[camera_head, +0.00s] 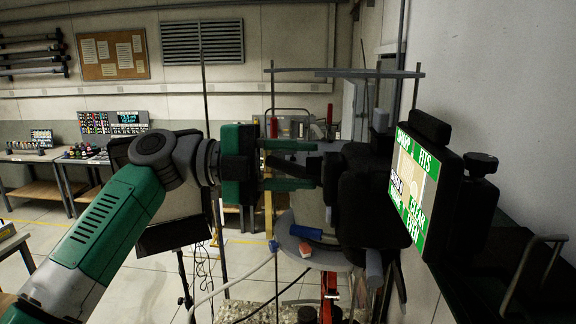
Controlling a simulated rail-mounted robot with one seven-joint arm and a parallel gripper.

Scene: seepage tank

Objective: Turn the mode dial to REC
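A black camera-like device (375,205) with a lit screen (420,185) stands right of centre. The screen is seen at a steep slant, with white and green panels; part of its lettering seems to read "CLEAR". My gripper (316,167) points right at the device's left side, its two green fingers apart, one above the other. The fingertips reach the dark parts there; contact cannot be told. A dark slanted piece shows between the fingers. I cannot pick out the mode dial or its REC mark. A black knob (480,164) sits at the device's right side.
A round grey tray (318,258) with a blue-handled tool lies below my gripper. Thin upright rods and a crossbar (345,72) stand around the device. A wall (500,80) is close on the right. Benches (60,165) stand far left, beyond open floor.

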